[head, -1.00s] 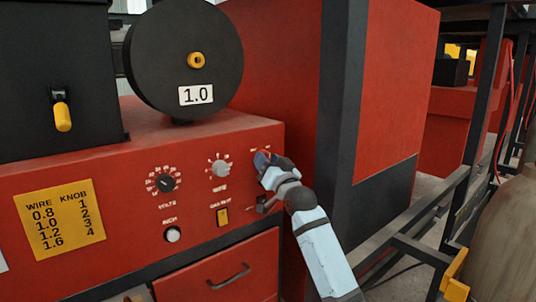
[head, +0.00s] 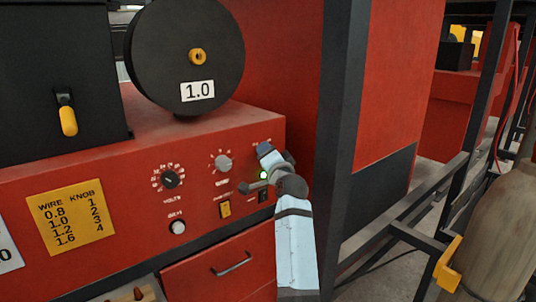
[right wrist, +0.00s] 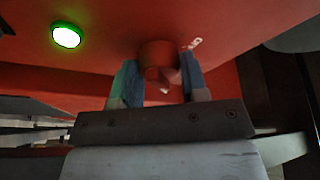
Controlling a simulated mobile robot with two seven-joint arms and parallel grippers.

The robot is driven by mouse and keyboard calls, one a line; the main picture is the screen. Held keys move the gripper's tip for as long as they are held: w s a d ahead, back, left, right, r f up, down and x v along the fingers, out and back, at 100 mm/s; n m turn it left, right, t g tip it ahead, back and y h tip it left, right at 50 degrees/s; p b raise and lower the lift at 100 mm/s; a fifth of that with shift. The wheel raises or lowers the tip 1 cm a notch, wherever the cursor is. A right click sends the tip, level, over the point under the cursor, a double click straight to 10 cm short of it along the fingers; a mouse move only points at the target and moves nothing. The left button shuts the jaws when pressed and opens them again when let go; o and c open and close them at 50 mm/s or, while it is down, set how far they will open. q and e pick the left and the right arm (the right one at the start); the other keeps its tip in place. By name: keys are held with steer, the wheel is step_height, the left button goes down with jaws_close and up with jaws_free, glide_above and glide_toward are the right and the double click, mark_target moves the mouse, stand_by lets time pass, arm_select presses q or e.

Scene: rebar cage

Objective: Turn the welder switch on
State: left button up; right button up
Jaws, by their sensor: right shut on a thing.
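My right gripper (right wrist: 160,68) is shut on this knob. A round green lamp (right wrist: 66,35) glows beside the knob. My left gripper is not in view.
The red welder panel (head: 120,205) carries a black dial (head: 171,180), a grey dial (head: 223,163), a white button (head: 178,227) and a yellow switch (head: 225,208). A black spool (head: 160,60) stands on top. A dark post (head: 341,130) rises right of my arm.

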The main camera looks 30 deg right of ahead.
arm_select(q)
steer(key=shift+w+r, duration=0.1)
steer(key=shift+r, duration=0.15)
arm_select(e)
steer(key=o, duration=0.9)
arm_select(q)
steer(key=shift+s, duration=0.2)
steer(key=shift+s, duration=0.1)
